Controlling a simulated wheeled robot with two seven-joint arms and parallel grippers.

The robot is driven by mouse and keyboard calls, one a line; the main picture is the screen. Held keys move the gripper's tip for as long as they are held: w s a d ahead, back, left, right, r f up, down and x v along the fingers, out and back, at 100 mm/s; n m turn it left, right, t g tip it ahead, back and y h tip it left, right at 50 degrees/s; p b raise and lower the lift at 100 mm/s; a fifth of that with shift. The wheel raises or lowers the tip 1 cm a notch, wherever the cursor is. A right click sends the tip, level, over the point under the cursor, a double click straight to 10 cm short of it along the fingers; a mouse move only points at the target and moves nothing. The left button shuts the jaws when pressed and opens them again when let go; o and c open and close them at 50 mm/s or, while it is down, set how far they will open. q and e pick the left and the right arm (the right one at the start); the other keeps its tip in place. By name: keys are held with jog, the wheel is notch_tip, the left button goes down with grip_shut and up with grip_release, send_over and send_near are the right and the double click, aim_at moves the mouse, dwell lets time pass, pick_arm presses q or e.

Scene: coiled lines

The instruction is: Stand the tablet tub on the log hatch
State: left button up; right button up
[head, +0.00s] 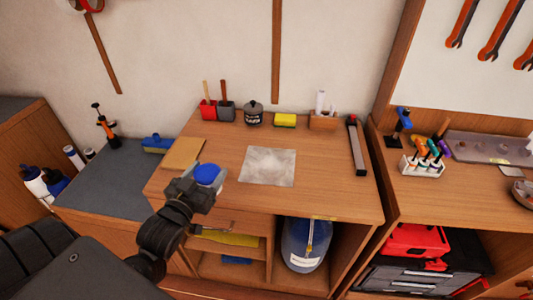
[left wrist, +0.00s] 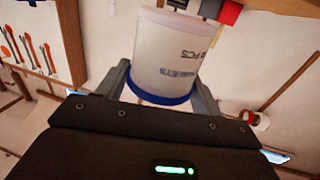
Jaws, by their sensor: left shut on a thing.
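The tablet tub (left wrist: 168,52) is a white tub with printing and a blue rim in the left wrist view; its blue top (head: 208,174) shows in the head view. My left gripper (head: 197,186) is shut on it, with a finger on each side. It holds the tub near the left front edge of the wooden desk; the height above the desk is hard to judge. Two flat pieces lie on the desk: a tan panel (head: 184,153) just behind the tub and a pale mottled square (head: 268,166) to its right. I cannot tell which is the log hatch. My right gripper is not in view.
Along the back of the desk (head: 335,190) stand red and grey cups (head: 217,111), a dark pot (head: 253,113), a yellow sponge (head: 285,120) and a wooden holder (head: 323,121). A long dark bar (head: 357,146) lies at the right. The desk's front middle is clear.

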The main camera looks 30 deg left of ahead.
pick_arm(q)
jog(key=s+a+r+p, duration=0.2)
jog(key=s+a+r, duration=0.2)
jog(key=a+r, duration=0.15)
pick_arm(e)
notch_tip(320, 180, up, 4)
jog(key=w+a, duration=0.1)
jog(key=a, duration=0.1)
pick_arm(q)
jog(key=b, duration=0.7)
send_over(226, 179)
notch_tip(226, 179, down, 12)
jog(key=shift+f, duration=0.3)
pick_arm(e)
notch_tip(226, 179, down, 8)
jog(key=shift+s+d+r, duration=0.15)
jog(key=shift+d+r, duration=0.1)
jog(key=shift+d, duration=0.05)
pick_arm(q)
jog(key=shift+f, duration=0.15)
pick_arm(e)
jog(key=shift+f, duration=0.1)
pick_arm(q)
jog(key=o, duration=1.1)
jog(key=shift+c, duration=0.2)
